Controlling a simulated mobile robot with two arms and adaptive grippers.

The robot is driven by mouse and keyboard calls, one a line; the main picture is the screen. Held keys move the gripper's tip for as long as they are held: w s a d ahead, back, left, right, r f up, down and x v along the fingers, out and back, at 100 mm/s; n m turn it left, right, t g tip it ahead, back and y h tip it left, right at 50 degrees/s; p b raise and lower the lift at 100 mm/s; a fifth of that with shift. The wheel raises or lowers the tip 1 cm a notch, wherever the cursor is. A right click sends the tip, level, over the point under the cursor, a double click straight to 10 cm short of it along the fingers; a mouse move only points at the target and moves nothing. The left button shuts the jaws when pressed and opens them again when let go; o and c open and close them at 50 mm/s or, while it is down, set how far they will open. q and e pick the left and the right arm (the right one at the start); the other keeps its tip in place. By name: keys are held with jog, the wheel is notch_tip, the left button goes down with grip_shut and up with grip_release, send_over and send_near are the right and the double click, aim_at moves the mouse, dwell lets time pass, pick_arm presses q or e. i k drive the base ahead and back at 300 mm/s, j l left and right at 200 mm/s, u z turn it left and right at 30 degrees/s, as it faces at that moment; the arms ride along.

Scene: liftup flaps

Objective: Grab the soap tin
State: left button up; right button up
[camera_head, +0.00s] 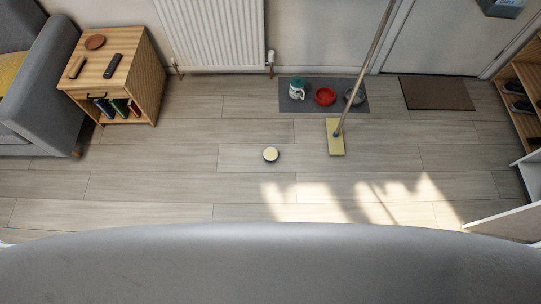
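A small round object with a pale yellow top and a dark side (271,155) stands on the wooden floor near the middle of the camera_head view; it may be the soap tin, but it is too small to tell. Neither of my grippers shows in this view. A broad grey curved surface fills the bottom of the picture and hides the floor behind it.
A mop (336,138) stands on the floor to the right. A grey mat (290,104) holds a jug and bowls. A wooden side table (140,80), grey sofa (45,100), radiator (212,35), brown doormat (435,93) and shelf (532,70) edge the room.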

aim_at(269, 154)
jog(key=i+j+z, duration=0.7)
jog(key=i+l, duration=0.05)
